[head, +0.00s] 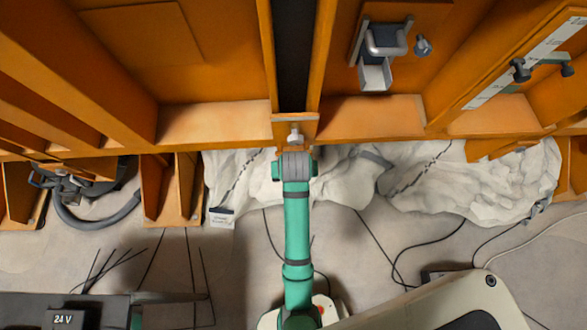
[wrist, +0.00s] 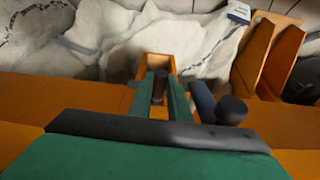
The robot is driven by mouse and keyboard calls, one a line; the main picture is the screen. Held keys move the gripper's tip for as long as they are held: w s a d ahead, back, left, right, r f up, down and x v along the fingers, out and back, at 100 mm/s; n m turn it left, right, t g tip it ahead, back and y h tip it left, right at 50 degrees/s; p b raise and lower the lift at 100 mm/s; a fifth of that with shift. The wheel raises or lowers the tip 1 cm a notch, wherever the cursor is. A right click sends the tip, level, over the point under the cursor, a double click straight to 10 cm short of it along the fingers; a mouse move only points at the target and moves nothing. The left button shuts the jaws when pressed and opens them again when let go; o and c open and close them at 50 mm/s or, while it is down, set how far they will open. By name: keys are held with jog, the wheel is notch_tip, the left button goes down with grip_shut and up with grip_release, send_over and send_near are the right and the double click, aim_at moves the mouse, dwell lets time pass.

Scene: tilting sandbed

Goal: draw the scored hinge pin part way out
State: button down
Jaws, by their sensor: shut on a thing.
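My gripper (wrist: 160,92) is shut on a dark upright pin, which I take to be the hinge pin (wrist: 160,82). The pin shows between the two green fingers, in front of a small orange bracket (wrist: 158,62). Any score mark on it is too small to make out. In the head view my arm reaches up to the same bracket (head: 282,122) at the middle of the orange frame's front edge. A small pale fitting (head: 295,134) shows there. My wrist hides the fingers in that view. How far the pin stands out, I cannot tell.
A dark round knob (wrist: 232,108) stands close right of the fingers. A grey latch-like fitting (head: 385,45) and a ruled strip (head: 530,58) are on the orange frame (head: 370,115). Crumpled white sheeting (head: 470,185) and black cables (head: 405,255) lie on the floor below.

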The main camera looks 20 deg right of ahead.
jog(key=shift+s, duration=0.1)
jog(key=shift+s+a+f, duration=0.1)
jog(key=shift+s+a, duration=0.1)
jog(key=shift+s, duration=0.25)
jog(key=shift+s+a+f, duration=0.1)
jog(key=shift+s+a, duration=0.05)
jog(key=shift+s, duration=0.35)
